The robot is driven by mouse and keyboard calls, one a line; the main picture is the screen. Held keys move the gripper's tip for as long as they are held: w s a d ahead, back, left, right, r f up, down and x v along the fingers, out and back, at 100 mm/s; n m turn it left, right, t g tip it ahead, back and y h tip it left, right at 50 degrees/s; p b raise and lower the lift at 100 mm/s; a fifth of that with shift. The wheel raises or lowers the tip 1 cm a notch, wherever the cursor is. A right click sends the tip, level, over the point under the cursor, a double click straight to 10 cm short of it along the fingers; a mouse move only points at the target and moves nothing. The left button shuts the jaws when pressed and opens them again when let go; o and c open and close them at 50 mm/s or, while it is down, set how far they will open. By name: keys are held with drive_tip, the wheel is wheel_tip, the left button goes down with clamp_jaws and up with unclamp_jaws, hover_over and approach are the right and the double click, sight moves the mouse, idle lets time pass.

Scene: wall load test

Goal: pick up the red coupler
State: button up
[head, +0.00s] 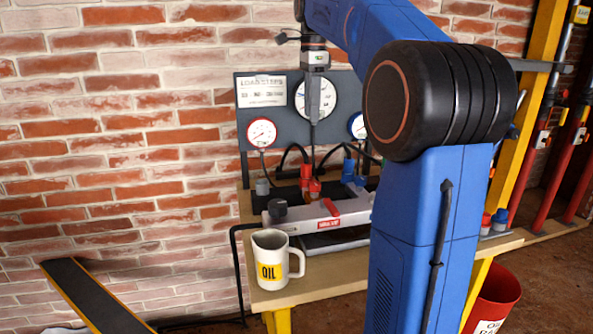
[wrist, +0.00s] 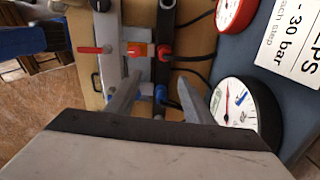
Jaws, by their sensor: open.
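A red coupler (head: 305,173) with a black hose at its end stands at the manifold on the bench, next to a red block (head: 315,188). In the wrist view the red coupler (wrist: 166,52) lies just beyond the fingertips, with the orange-red block (wrist: 137,50) to its left. My gripper (head: 314,120) points down above and slightly right of the coupler in the head view, apart from it. In the wrist view my gripper (wrist: 160,82) has its two fingers spread with nothing held between them. A blue coupler (wrist: 160,93) shows between the fingers; it also shows in the head view (head: 349,170).
A gauge panel (head: 285,120) with several dials stands close behind my gripper. Black hoses arch near the couplers. A red bucket (head: 497,292) stands at right.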

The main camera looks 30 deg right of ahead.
drive_tip(key=w, duration=0.2)
approach(306, 158)
drive_tip(key=shift+m, duration=0.4)
drive_tip(key=f, duration=0.3)
drive_tip(key=d+f, duration=0.1)
drive_tip(key=f, duration=0.2)
drive_tip(key=shift+w+d, duration=0.1)
drive_tip(key=shift+w, duration=0.05)
drive_tip(key=shift+a+f, duration=0.25)
drive_tip(key=shift+f, duration=1.05)
drive_tip(key=shift+a+f, duration=0.25)
drive_tip(key=shift+f, duration=1.1)
drive_tip(key=c, duration=1.1)
